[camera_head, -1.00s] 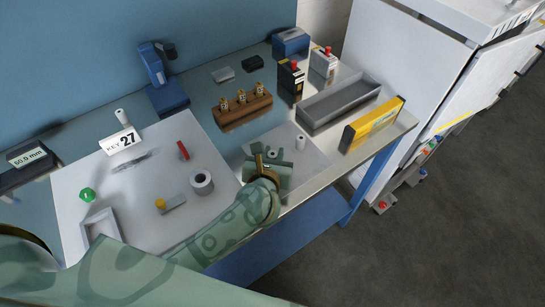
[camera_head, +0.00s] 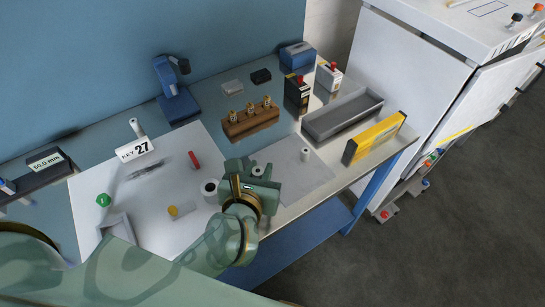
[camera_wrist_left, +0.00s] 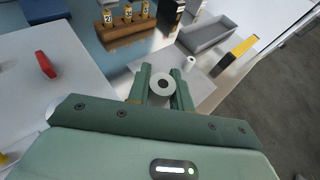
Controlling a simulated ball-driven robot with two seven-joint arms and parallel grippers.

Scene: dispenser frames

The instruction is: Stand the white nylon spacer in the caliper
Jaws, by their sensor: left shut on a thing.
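A white nylon spacer, a short ring with a dark bore, is held between the fingers of my left gripper (camera_wrist_left: 161,92). The spacer (camera_wrist_left: 161,78) shows end-on in the wrist view. In the head view my left gripper (camera_head: 256,175) is at the front of the bench, over the border of the white board and the grey mat, with the spacer partly hidden by the fingers. A dark device with a "50.0 mm" label (camera_head: 46,162), probably the caliper, is at the far left edge. It is partly cut off. My right gripper is not in view.
A second slim white cylinder (camera_head: 305,155) stands on the grey mat (camera_head: 318,176). A wooden block (camera_head: 250,121) stands behind.

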